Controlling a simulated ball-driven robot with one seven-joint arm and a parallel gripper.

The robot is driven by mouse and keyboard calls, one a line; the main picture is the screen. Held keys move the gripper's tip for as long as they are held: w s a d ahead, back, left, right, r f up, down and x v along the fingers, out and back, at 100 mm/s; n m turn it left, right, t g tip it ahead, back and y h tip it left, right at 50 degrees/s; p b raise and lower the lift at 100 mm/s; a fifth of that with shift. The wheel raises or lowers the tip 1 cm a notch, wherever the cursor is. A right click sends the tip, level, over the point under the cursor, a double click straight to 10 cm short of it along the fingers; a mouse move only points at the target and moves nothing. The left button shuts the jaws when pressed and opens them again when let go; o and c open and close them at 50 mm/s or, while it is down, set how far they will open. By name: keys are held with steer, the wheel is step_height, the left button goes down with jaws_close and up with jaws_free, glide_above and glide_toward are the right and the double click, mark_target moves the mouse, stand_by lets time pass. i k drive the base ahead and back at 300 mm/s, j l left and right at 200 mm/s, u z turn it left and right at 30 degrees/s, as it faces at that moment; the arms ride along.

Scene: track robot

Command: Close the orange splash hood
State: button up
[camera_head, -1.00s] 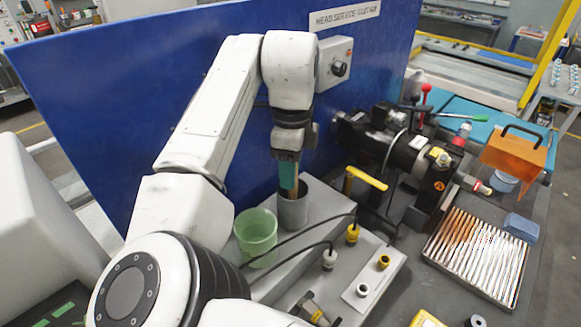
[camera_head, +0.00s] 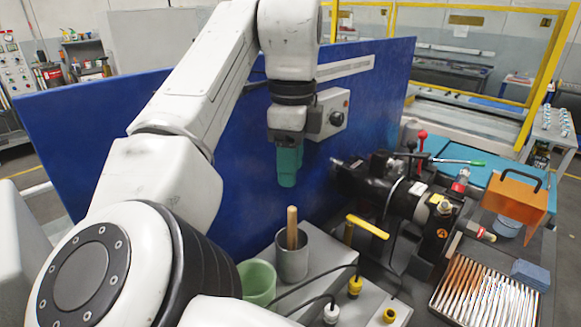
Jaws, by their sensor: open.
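The orange splash hood (camera_head: 514,203) is at the right side of the bench. It is a box-like cover with a black handle (camera_head: 524,179) on its top. Its lower edge sits above a pale blue round vessel (camera_head: 507,228), so the hood looks raised. My gripper (camera_head: 288,180) has teal fingers and hangs pointing down in front of the blue panel, left of the middle. It is empty and far to the left of the hood. The gap between its fingers is hard to see from here.
A grey cup (camera_head: 292,262) with an upright wooden handle (camera_head: 292,228) stands below my gripper, beside a green cup (camera_head: 257,283).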

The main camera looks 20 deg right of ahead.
mark_target(500, 209)
steer(key=z, duration=1.25)
steer(key=l+u, duration=0.1)
steer(key=l, duration=0.2)
steer(key=k+l+u, duration=0.1)
steer(key=l, duration=0.25)
